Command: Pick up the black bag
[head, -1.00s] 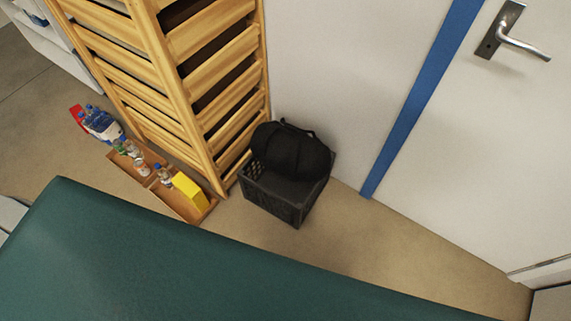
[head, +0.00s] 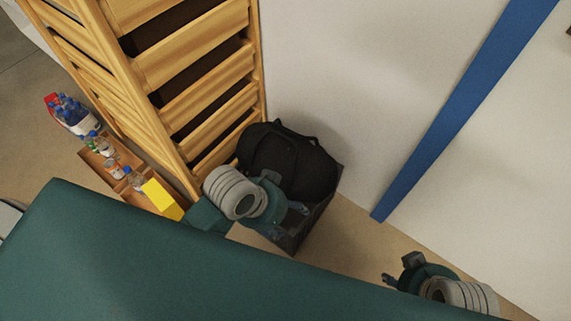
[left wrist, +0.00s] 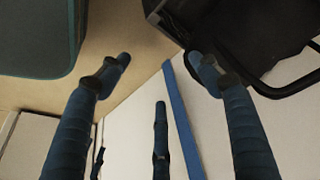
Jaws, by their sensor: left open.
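The black bag (head: 286,155) rests on top of a black plastic crate (head: 318,222) at the foot of the wooden drawer unit. Its dark strap handle shows on its upper side. My left gripper (head: 285,194) is open and empty, in front of the bag's near side and over the crate; contact cannot be told. In the left wrist view the fingers (left wrist: 158,68) are spread, with the black bag (left wrist: 250,30) at the upper right and a dark strap beside it. My right gripper (head: 399,270) is lower right, its fingers apart, away from the bag.
The wooden drawer unit (head: 190,75) stands left of the bag. The white wall (head: 370,80) with a blue strip (head: 460,110) is behind it. A green padded surface (head: 120,260) fills the foreground. A wooden tray (head: 97,160) with bottles and a yellow box (head: 163,199) lies left.

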